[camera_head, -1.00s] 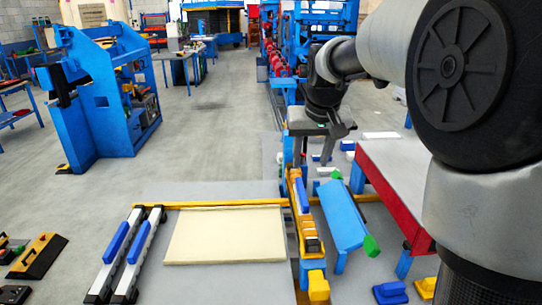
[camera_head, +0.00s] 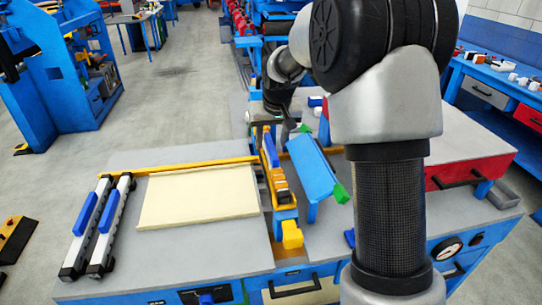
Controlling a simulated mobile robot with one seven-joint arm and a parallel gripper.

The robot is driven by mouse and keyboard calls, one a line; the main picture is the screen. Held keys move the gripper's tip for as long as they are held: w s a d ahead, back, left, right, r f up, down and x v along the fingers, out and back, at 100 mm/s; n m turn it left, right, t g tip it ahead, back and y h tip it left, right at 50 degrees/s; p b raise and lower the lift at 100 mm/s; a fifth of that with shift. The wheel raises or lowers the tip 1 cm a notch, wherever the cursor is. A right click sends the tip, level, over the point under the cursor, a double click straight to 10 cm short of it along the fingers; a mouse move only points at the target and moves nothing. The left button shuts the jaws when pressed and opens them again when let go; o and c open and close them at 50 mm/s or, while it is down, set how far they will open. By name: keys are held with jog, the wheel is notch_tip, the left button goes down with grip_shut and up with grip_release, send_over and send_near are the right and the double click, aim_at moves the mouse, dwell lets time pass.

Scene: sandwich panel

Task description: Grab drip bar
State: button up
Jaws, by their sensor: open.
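My gripper (camera_head: 284,126) is small in the view, at the far end of my arm above the back of the worktable, and it is open. Two white-and-black bars with blue grips (camera_head: 101,225) lie side by side at the table's left. I cannot tell which of these is the drip bar. My gripper appears apart from the bars; my arm hides part of the area behind it.
A cream panel (camera_head: 198,196) lies flat on the grey worktable (camera_head: 190,252), with a yellow rail (camera_head: 180,167) behind it. A yellow-and-blue fixture (camera_head: 279,190) stands at the panel's right. A red drawer unit (camera_head: 458,173) with a grey top stands at right. Table space in front of the panel is clear.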

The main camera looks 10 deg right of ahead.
aim_at(271, 145)
jog(key=x, duration=0.4)
jog(key=shift+w+f, duration=0.15)
jog(key=shift+f, duration=0.05)
grip_shut()
jog(key=shift+r, duration=0.1)
